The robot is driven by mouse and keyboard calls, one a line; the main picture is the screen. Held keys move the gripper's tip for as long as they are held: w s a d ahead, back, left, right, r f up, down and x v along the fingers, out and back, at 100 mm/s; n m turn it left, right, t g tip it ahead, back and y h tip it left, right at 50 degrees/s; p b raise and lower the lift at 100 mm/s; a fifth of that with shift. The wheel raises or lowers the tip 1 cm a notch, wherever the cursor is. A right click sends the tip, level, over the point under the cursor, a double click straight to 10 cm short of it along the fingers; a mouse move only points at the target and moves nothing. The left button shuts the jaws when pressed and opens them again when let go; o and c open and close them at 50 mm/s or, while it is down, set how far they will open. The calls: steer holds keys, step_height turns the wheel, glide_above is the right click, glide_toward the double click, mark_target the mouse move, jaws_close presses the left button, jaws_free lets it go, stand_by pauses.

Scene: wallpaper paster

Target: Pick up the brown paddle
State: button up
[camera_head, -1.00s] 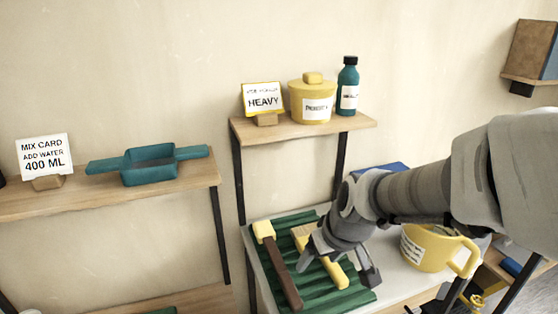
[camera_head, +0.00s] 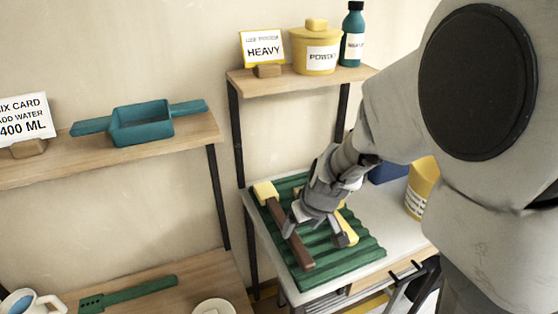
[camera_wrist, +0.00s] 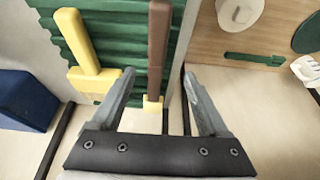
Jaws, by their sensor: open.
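The brown paddle (camera_head: 279,216) lies on the green ribbed mat (camera_head: 352,268), its yellow end toward the back left and its long brown handle toward the front. My gripper (camera_head: 317,230) is open above the mat, over the paddle's right side in the head view, with one finger overlapping the handle. In the wrist view, the brown paddle (camera_wrist: 158,45) appears between the two open fingertips (camera_wrist: 158,75), with its yellow end nearer my palm. No grip on it shows. The height above the handle is hard to tell.
A yellow tool (camera_wrist: 84,45) lies beside the paddle on the mat, partly hidden by my gripper in the head view. A yellow container (camera_head: 421,188) and a blue block (camera_wrist: 25,100) stand nearby. A shelf (camera_head: 290,82) with a powder pot is behind.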

mark_target(295, 239)
steer(key=b+x, duration=0.1)
steer(key=x, duration=0.2)
steer(key=shift+w+f, duration=0.15)
steer(key=shift+f, duration=0.15)
steer(key=shift+w+b+x, duration=0.1)
steer(key=shift+b+x, duration=0.55)
steer(key=shift+x, duration=0.7)
steer(key=shift+w+b+x, duration=0.15)
steer(key=shift+b+x, duration=0.5)
steer(key=shift+x, duration=0.65)
steer(key=shift+d+f+b, duration=0.2)
steer(key=shift+b, duration=0.15)
jaws_close()
